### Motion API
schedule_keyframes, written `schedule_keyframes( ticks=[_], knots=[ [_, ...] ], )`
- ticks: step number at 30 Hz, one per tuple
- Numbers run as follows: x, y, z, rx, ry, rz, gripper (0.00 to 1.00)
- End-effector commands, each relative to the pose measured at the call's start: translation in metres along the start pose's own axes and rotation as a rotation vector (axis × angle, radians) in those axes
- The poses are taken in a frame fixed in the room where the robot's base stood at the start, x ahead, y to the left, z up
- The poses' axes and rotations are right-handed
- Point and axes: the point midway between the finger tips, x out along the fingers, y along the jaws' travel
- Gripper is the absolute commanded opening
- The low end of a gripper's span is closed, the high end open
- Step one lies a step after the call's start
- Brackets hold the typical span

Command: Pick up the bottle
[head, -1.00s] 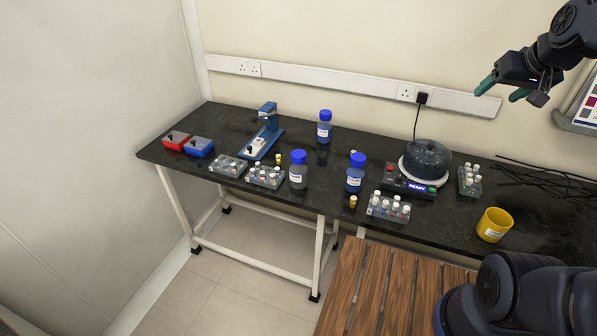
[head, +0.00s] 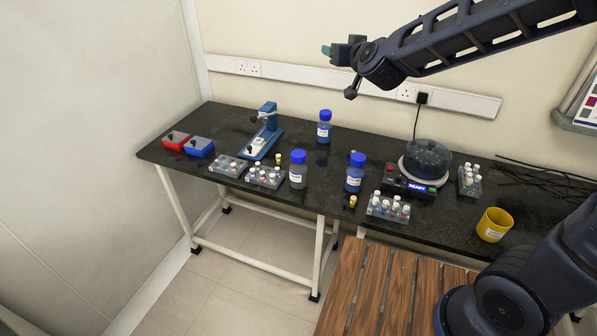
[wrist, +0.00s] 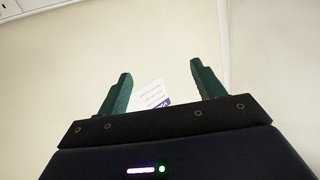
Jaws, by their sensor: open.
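Three blue-capped bottles stand upright on the black bench; the task does not say which one is meant. One bottle (head: 324,129) stands at the back near the wall, with blue contents. A second bottle (head: 298,172) stands at the front middle and looks clear or grey. A third bottle (head: 355,175), with blue contents, stands to its right. My gripper (head: 327,50) is in the air above the bench, up and near the back bottle in the picture, touching nothing. In the wrist view its two green fingers (wrist: 158,92) are apart and empty, facing the wall. No bottle shows there.
A blue stand (head: 267,128), red box (head: 175,140) and blue box (head: 199,148) are on the left. Vial racks (head: 388,207) sit along the front. A centrifuge-like device (head: 427,160) and a yellow cup (head: 494,225) are on the right. A wooden slatted surface (head: 372,285) is in front.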

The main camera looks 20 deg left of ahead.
Motion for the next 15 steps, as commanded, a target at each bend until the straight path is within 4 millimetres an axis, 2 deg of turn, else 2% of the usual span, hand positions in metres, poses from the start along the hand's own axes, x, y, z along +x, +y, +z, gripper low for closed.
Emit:
schedule_keyframes(
  ticks=[1,6,15],
  knots=[
    [0.003,-0.019,0.007,-0.008,0.018,0.0,0.68],
    [0.003,-0.062,0.022,-0.032,0.089,0.039,0.68],
    [-0.01,-0.112,0.052,-0.079,0.163,0.11,0.68]
  ],
)
